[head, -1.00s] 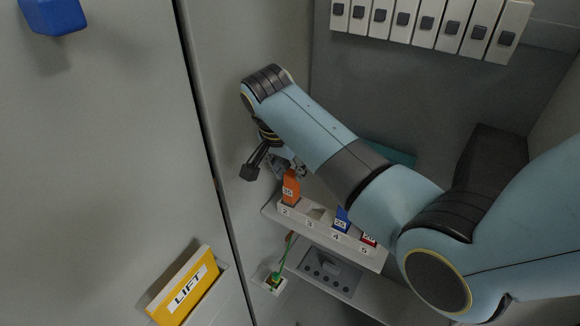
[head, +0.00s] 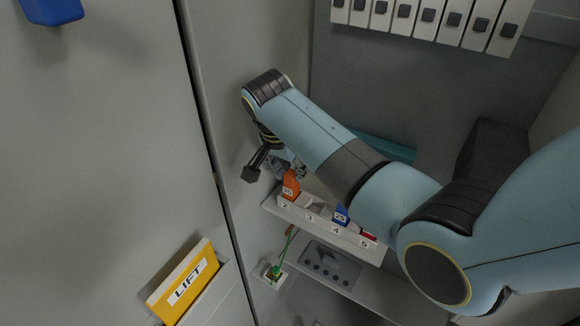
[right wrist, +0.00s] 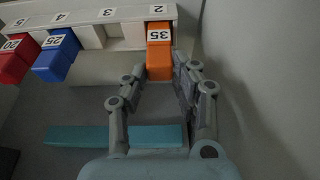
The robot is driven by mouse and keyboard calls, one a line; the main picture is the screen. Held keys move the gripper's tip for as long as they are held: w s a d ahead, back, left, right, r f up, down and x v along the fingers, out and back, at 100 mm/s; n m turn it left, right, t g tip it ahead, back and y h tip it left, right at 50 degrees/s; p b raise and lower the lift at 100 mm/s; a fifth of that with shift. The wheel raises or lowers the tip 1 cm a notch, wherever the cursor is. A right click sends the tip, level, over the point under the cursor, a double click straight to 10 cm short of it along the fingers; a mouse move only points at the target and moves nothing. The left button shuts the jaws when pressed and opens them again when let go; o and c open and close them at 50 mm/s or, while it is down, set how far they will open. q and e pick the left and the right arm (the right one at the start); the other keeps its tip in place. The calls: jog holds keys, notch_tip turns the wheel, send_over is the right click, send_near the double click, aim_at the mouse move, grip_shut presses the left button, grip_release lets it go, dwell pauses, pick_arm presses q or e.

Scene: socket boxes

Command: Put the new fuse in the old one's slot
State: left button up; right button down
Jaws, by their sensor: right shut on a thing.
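The orange fuse marked 35 (head: 291,183) stands at slot 2 of the white fuse rail (head: 322,229). It also shows in the right wrist view (right wrist: 159,62), at the rail's slot 2 end; I cannot tell how deep it sits. My right gripper (right wrist: 166,80) is shut on this fuse, its fingers on either side. In the head view my gripper (head: 285,170) is partly hidden by its own arm. Slot 3 (right wrist: 91,36) is empty. My left gripper is not in view.
A blue fuse marked 25 (right wrist: 57,56) is in slot 4 and a red one marked 20 (right wrist: 14,60) in slot 5. A grey panel (head: 328,264) and a green plug (head: 275,272) lie below the rail. A yellow LIFT card (head: 184,282) stands on the left.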

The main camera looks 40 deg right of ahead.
jog(key=c, duration=1)
grip_release()
jog(key=shift+o, duration=0.2)
jog(key=v, duration=1.2)
